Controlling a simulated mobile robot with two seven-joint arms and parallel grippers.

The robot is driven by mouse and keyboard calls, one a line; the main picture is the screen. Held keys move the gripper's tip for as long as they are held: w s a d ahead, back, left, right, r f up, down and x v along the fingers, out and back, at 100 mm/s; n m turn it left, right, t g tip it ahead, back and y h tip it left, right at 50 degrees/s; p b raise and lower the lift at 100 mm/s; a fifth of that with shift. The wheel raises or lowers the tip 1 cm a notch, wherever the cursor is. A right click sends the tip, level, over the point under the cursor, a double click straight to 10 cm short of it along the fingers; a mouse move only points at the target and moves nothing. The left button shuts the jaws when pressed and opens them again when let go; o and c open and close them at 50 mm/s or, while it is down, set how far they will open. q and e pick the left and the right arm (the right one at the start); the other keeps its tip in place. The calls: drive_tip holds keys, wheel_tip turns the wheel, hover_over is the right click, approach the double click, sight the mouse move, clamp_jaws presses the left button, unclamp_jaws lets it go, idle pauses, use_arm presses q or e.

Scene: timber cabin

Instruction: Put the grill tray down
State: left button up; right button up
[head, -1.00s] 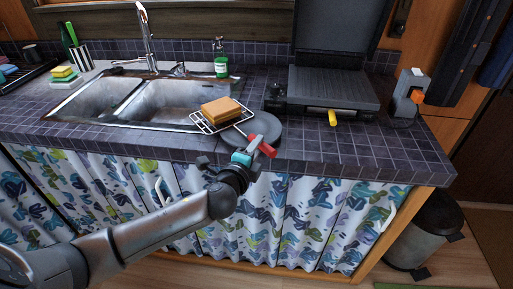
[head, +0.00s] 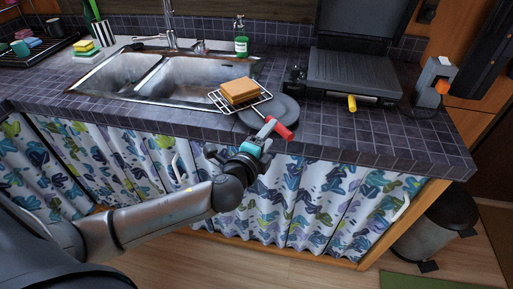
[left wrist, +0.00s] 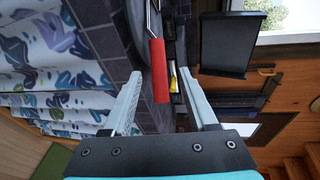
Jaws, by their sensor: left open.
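The grill tray, a small wire rack (head: 216,99) with a red handle (head: 281,130), lies at the counter's front by the sink and a dark round plate (head: 285,108). Two bread-like brown slices (head: 240,91) rest on the rack. The handle points toward the counter's front edge. My left gripper (head: 262,138) is open and empty just short of the handle. In the left wrist view the red handle (left wrist: 159,72) shows ahead between the spread fingers (left wrist: 160,85), apart from both. The exact contact under the rack cannot be told. My right gripper is not in view.
A dark grill (head: 355,75) with a raised lid and yellow handle (head: 352,103) stands right of the tray. The steel sink (head: 140,82) and a green soap bottle (head: 241,42) are to the left and behind. The counter's front right (head: 400,140) is clear.

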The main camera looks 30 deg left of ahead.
use_arm(q)
drive_tip(key=v, duration=0.8)
drive_tip(key=s+a+f+n+g, duration=0.2)
drive_tip(key=s+f+g, duration=0.1)
drive_tip(key=f, duration=0.7)
drive_tip(key=s+a+f+n+g+y, duration=0.1)
drive_tip(key=s+a+f+n+g, duration=0.1)
drive_tip(key=f, duration=0.7)
drive_tip(key=s+a+f+n+g, duration=0.2)
drive_tip(key=s+f+n+g, duration=0.1)
drive_tip(key=f, duration=0.7)
drive_tip(key=s+d+f+n+g, duration=0.2)
drive_tip(key=s+f, duration=0.4)
drive_tip(key=s, duration=0.3)
drive_tip(key=s+d+f+n+g+h, duration=0.1)
drive_tip(key=s+d+f+n+g, duration=0.1)
drive_tip(key=s+f, duration=0.4)
drive_tip(key=s+d+f+n+g+h, duration=0.1)
drive_tip(key=s+d+f+n, duration=0.3)
drive_tip(key=s, duration=0.9)
wheel_tip(320, 180, down, 2)
drive_tip(key=shift+d+f+n+g, duration=0.1)
drive_tip(key=shift+d+n+g, duration=0.2)
drive_tip(key=shift+g, duration=0.6)
